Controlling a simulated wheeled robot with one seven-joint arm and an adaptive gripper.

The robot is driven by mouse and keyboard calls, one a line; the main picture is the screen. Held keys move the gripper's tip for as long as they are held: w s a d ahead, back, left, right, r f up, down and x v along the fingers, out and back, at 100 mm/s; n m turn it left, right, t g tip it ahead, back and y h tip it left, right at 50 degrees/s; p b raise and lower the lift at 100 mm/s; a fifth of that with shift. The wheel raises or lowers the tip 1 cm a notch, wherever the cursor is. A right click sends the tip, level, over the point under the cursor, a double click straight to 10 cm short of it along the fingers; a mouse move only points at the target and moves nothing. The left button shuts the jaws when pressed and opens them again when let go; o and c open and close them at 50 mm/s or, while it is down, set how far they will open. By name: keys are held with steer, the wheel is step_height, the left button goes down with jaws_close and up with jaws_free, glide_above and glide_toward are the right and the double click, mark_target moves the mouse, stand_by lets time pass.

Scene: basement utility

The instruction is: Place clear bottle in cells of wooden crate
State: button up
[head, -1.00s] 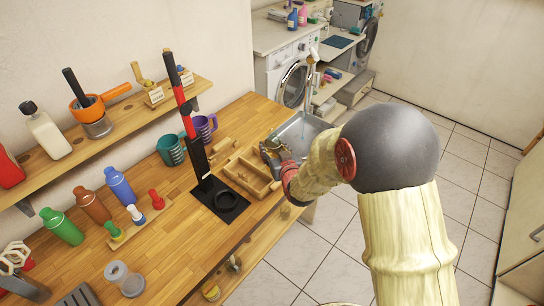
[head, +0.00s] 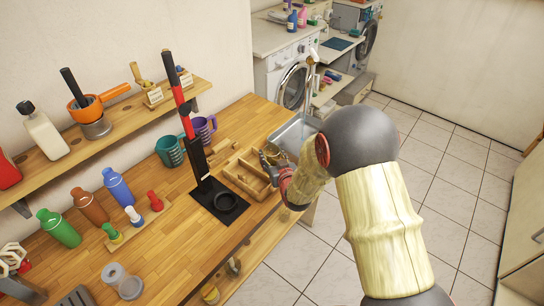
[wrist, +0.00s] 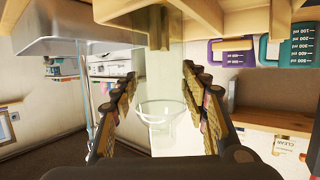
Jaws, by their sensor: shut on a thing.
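The wooden crate (head: 241,186) with dividers stands on the wooden counter, left of my gripper in the head view. Pale wooden walls of the crate (wrist: 190,12) also show along the top of the wrist view. My gripper (head: 272,160) is at the crate's right side. In the wrist view its fingers lie on both sides of a clear bottle (wrist: 162,112), and it is shut on it. The bottle's far end reaches up toward the crate's wooden edge. I cannot tell whether it is inside a cell. In the head view the bottle is hard to make out.
A black stand with a red-and-black post (head: 190,125) is left of the crate. A teal cup (head: 169,151) and purple cup (head: 205,130) stand behind. A metal sink (head: 293,132) lies beyond my gripper. Colored bottles line the counter's left.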

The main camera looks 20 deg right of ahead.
steer(key=o, duration=1.5)
steer(key=shift+f, duration=0.1)
steer(key=shift+s+r, duration=0.2)
steer(key=shift+r, duration=0.05)
steer(key=p+v, duration=0.1)
steer(key=v, duration=1)
steer(key=s+r+g, duration=0.4)
steer(key=s+r, duration=0.4)
steer(key=r, duration=0.5)
steer(key=s+r+g, duration=0.2)
steer(key=s+r, duration=0.1)
steer(key=s, duration=0.8)
steer(key=s+r+g, duration=0.3)
steer(key=s, duration=0.8)
steer(key=shift+a+h, duration=0.2)
steer(key=shift+h, duration=0.1)
